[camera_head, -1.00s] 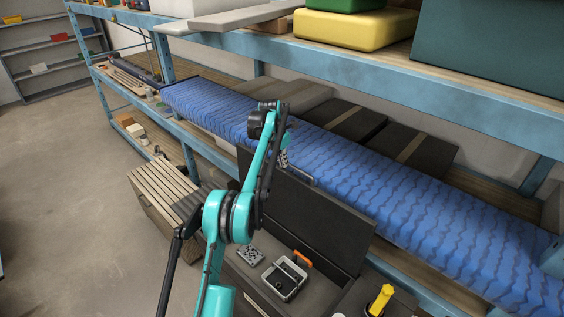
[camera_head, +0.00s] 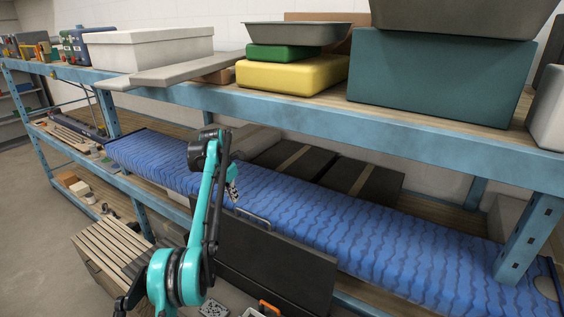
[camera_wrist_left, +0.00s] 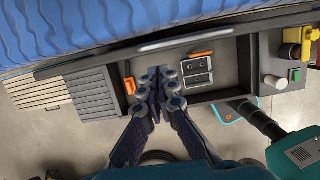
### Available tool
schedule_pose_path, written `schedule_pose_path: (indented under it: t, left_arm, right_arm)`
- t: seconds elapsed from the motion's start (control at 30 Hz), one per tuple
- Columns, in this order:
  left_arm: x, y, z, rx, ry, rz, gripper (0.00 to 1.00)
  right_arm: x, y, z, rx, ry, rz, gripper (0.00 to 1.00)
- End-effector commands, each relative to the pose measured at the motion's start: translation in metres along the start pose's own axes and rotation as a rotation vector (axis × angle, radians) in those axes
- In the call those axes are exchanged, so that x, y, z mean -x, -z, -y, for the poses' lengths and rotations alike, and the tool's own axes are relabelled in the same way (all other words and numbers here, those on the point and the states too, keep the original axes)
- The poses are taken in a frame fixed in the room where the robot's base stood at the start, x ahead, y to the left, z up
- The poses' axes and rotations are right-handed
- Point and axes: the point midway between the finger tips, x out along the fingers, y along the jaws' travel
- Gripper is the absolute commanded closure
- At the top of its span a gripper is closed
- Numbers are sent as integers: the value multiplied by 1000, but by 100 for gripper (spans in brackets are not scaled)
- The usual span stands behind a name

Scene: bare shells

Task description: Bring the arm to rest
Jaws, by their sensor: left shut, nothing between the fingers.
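My left arm is teal and black and rises in front of the shelving in the head view, bent at a large round joint. My left gripper (camera_head: 232,190) hangs from the arm's upper end, small and in front of the blue wavy mattress. In the left wrist view the dark fingers of my left gripper (camera_wrist_left: 157,92) are together with nothing between them. Below them is an open dark case holding a grey box with dark round spots (camera_wrist_left: 197,70). My right gripper is not in view.
A blue-framed shelf (camera_head: 300,117) carries a yellow box (camera_head: 290,75), a teal box (camera_head: 435,80) and a white box (camera_head: 150,48). The blue mattress (camera_head: 370,225) lies below. The dark raised lid (camera_head: 285,265) and a slatted crate (camera_head: 100,250) stand near my arm. Floor at left is clear.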

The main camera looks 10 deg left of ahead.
Motion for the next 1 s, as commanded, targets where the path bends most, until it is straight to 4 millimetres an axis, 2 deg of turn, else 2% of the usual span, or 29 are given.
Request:
schedule_pose_path:
  t: [0.17,0.27,0.47,0.63,0.77,0.87,1.0]
  left_arm:
    - [-1,6,15,-139,-16,12,100]
    - [-3,16,37,-332,-39,25,100]
    - [-10,59,93,-798,-106,44,100]
    - [-29,113,143,-1195,-173,42,100]
    - [-54,165,181,-1497,-229,27,100]
    - [-81,208,209,-1729,-275,8,100]
    - [-129,274,245,-2051,-346,-34,100]
  right_arm:
    - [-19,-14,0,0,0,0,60]
    - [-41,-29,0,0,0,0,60]
    - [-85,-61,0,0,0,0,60]
    - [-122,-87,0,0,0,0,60]
    - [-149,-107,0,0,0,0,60]
    - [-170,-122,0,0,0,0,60]
    - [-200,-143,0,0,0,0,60]
